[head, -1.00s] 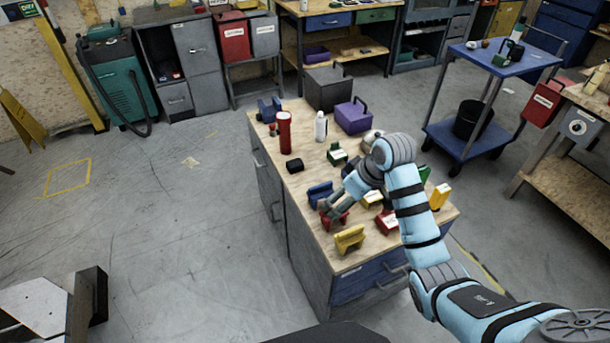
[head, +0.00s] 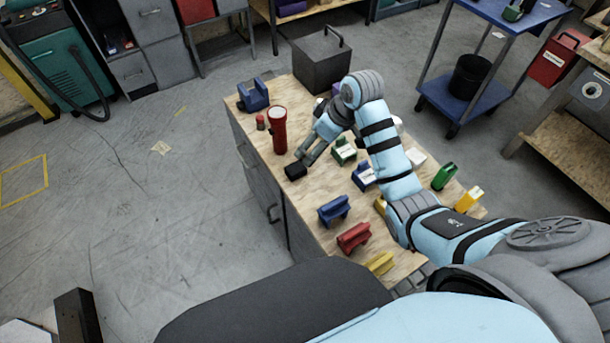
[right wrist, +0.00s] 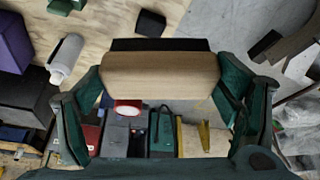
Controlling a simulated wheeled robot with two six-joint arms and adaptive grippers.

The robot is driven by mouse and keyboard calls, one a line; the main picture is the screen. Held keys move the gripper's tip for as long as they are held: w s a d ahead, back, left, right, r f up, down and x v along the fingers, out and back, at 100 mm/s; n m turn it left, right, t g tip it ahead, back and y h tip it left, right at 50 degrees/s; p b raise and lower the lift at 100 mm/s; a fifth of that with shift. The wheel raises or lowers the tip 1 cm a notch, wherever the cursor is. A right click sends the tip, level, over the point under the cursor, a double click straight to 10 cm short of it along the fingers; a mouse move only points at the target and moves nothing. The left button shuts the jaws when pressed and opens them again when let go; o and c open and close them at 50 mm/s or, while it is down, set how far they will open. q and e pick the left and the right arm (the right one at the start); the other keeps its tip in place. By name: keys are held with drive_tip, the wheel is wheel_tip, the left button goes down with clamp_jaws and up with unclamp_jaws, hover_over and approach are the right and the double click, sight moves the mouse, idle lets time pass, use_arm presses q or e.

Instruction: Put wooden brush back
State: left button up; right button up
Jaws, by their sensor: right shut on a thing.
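The wooden brush (right wrist: 160,75) is a pale wood block with a black strip along its top edge in the right wrist view. It sits between the two fingers of my right gripper (right wrist: 163,100), which is shut on it. In the head view my right gripper (head: 303,156) is over the left part of the wooden worktop (head: 300,205), close to a small black block (head: 295,171). I cannot make out the brush clearly there. That block also shows as a small dark shape on the worktop in the right wrist view (right wrist: 150,22). My left gripper is not in view.
A red flashlight (head: 279,130) stands close beside my right gripper. A blue holder (head: 253,95) and a dark box (head: 322,62) are at the back. Blue (head: 334,209), red (head: 354,237) and green (head: 344,151) holders stand nearer or to the right.

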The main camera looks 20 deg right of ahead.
wheel_tip(320, 180, down, 3)
drive_tip(key=shift+f+b, duration=0.15)
drive_tip(key=shift+b, duration=0.2)
drive_tip(key=f+b, duration=0.1)
drive_tip(key=f, duration=0.4)
drive_tip(key=f+b, duration=0.1)
drive_tip(key=f, duration=0.4)
drive_tip(key=f+b, duration=0.2)
drive_tip(key=f, duration=0.3)
drive_tip(key=shift+s+f, duration=0.25)
drive_tip(key=shift+s, duration=0.1)
drive_tip(key=shift+f, duration=0.35)
drive_tip(key=shift+s+r, duration=0.1)
drive_tip(key=shift+s, duration=0.05)
drive_tip(key=o, duration=0.7)
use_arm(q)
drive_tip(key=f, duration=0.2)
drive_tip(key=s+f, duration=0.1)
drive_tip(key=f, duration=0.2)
use_arm(e)
drive_tip(key=o, duration=0.3)
drive_tip(key=shift+o, duration=0.2)
